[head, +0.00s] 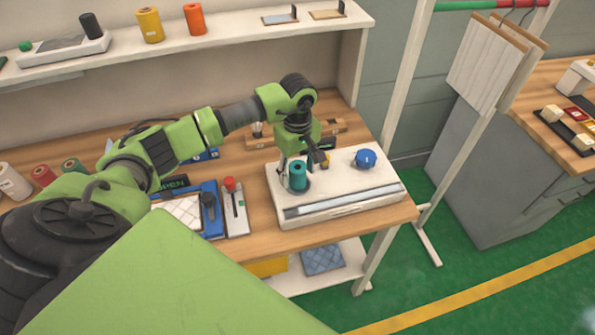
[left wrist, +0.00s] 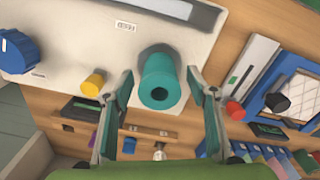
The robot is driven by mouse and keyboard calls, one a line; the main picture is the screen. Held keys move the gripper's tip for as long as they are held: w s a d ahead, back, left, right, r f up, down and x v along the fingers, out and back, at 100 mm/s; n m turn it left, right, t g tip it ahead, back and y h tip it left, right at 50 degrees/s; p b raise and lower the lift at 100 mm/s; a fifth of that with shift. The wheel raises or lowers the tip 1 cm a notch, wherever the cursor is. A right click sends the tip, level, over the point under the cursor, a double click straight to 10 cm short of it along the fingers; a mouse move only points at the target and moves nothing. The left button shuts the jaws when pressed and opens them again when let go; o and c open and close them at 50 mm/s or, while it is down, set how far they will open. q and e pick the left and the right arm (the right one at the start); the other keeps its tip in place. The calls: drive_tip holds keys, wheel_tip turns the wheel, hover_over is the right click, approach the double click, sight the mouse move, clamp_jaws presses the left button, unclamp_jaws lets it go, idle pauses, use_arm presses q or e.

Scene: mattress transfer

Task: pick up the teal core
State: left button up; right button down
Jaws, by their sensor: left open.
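The teal core (head: 298,176) is a short hollow cylinder standing upright on the white machine (head: 340,198) on the workbench. In the left wrist view the teal core (left wrist: 161,82) sits between the two spread fingers, with its dark hole facing the camera. My left gripper (head: 300,163) is open and points down over the core. In the left wrist view the open gripper (left wrist: 161,85) has a gap on both sides of the core. My right gripper does not show in either view.
A blue knob (head: 365,158) and a yellow knob (left wrist: 93,83) stand on the machine near the core. A red-topped tool (head: 231,185) and a blue tray (head: 211,222) lie to the left. A shelf (head: 215,48) with several spools runs behind the bench.

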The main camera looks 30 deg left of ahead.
use_arm(q)
drive_tip(key=c, duration=1.2)
drive_tip(key=shift+r, duration=0.1)
